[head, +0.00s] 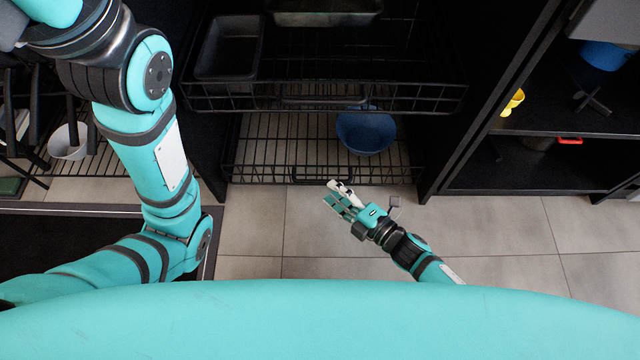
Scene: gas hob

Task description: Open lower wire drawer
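The lower wire drawer (270,178) is black wire and sits low in the dark cabinet, beneath the upper wire drawer (420,100). Its front rail has a handle (322,178) near the middle. A blue bowl (366,133) stands inside it. My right gripper (338,194) is just in front of this rail, close to the handle; I cannot tell whether it touches. Its fingers look a little apart with nothing seen between them. My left arm comes in from the left; its gripper is out of view.
The upper wire drawer holds a dark tray (230,48) and sticks out over the lower one. An open shelf (550,125) with a yellow item and a red-handled pan is at the right. A dish rack (35,120) is at the left. The tiled floor (500,230) is clear.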

